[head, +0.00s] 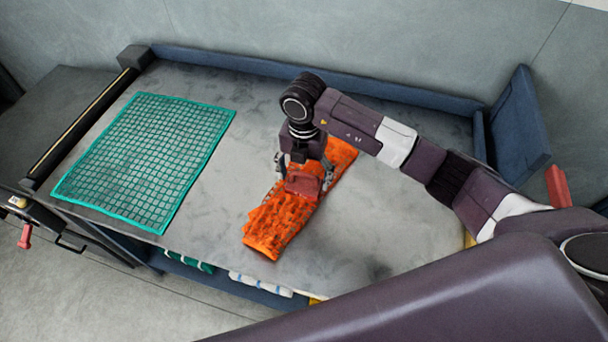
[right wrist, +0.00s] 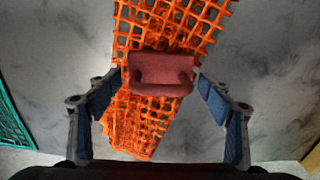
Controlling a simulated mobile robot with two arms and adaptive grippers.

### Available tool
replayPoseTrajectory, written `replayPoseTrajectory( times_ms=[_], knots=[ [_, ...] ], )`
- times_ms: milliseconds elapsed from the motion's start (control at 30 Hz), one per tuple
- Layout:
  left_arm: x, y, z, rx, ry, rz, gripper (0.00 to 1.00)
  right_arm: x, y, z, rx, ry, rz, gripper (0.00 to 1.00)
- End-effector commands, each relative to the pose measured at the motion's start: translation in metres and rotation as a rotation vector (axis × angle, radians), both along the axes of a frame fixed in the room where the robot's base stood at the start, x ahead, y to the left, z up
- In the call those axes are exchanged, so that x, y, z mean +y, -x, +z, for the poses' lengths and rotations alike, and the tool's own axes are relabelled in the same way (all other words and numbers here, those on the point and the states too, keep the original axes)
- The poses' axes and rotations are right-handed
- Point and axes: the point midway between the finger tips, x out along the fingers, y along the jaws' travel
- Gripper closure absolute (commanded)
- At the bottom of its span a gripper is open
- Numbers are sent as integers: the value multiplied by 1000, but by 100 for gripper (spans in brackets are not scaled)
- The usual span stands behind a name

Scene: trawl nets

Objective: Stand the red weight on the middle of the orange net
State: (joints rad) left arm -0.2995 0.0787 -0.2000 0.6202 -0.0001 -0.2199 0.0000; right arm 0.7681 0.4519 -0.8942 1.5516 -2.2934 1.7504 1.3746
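The red weight (head: 301,186) is a small block on the middle stretch of the orange net (head: 268,222). The net lies as a long narrow strip, bunched and folded, slanting across the grey table. My right gripper (head: 302,178) is above the weight, with one finger on each side of it. In the right wrist view the weight (right wrist: 161,72) sits between the open fingers (right wrist: 157,84), with a visible gap at least on the left side. The net (right wrist: 140,120) runs beneath it. My left gripper is not in view.
A flat green net (head: 147,160) lies on the left of the table. A blue raised edge (head: 400,93) runs along the back, with a blue panel (head: 522,125) at the right. Bare grey tabletop (head: 380,210) is right of the orange net.

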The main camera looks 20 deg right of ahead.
Motion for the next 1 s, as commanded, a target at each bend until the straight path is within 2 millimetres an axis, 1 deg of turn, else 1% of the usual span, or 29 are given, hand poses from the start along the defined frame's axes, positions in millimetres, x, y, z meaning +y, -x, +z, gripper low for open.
replayPoseTrajectory(
  times_ms=[200,267,367,400,467,700,800,900,1000],
  knots=[
    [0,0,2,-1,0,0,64,0,0,3,-1,-1,0,27],
    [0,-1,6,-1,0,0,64,0,0,7,-1,-1,0,27],
    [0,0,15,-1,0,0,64,0,0,19,-1,-2,0,27],
    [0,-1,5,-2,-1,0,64,0,-2,21,-6,-1,1,27],
    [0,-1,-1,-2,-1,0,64,0,-2,34,-8,-2,2,27],
    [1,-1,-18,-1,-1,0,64,0,-2,91,-6,-1,1,27],
    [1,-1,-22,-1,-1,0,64,0,-1,110,-6,-1,0,27],
    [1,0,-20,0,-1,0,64,0,-1,123,-4,1,0,27],
    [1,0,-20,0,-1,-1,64,0,-1,129,-2,0,0,27]
  ],
)
